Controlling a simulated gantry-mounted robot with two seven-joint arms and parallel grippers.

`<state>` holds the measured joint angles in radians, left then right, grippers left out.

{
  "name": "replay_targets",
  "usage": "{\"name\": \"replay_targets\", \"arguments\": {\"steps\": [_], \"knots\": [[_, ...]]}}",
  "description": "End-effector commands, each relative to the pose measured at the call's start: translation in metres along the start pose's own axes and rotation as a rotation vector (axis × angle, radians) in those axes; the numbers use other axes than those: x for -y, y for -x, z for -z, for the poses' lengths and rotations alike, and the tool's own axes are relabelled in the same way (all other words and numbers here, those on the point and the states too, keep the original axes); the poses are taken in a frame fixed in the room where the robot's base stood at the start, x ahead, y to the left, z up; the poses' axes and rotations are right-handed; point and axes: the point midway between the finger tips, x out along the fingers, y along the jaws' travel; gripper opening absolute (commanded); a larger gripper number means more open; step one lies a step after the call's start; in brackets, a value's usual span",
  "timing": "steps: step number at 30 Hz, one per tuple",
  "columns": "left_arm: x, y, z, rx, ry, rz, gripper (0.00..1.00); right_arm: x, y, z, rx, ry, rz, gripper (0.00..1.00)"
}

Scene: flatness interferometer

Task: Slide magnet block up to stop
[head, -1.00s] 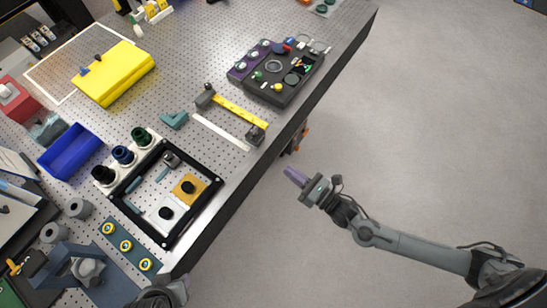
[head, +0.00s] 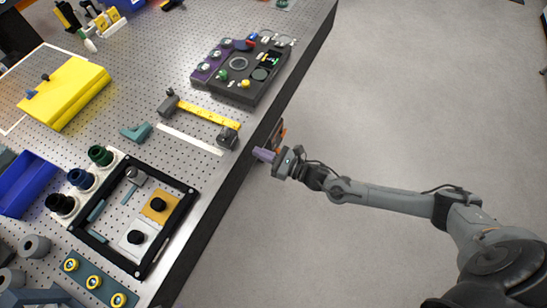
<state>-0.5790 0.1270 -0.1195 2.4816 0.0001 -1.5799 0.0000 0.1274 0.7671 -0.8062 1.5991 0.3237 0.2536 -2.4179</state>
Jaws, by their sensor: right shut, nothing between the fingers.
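My right gripper (head: 264,155) is shut and empty, its purple-grey fingers pointing left at the table's side face. My left gripper is out of view.
The perforated metal table (head: 150,80) holds a dark control box (head: 235,90), a yellow bar between grey posts (head: 205,112), a black frame (head: 190,215), a yellow case (head: 65,90) and a blue bin (head: 25,190). The floor (head: 400,90) to the right is clear.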

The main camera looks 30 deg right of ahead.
Motion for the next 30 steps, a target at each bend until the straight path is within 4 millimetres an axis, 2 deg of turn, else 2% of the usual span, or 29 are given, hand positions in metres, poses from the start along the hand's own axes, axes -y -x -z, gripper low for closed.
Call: {"name": "replay_targets", "arguments": {"steps": [1, 6, 12, 19, 30], "knots": [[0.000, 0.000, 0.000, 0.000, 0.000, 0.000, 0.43, 0.000, -0.011, -0.001, 0.003, 0.000, 0.000, 0.00], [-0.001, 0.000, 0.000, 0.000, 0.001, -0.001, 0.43, 0.000, -0.038, -0.001, 0.002, 0.000, 0.000, 0.00], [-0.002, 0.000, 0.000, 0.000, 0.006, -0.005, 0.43, 0.000, -0.060, -0.001, 0.001, -0.001, 0.000, 0.00], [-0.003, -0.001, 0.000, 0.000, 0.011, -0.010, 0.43, 0.000, -0.068, 0.000, 0.000, 0.000, 0.000, 0.00], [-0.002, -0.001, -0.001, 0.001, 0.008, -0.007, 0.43, 0.002, -0.068, 0.000, 0.000, 0.000, 0.004, 0.00]]}}
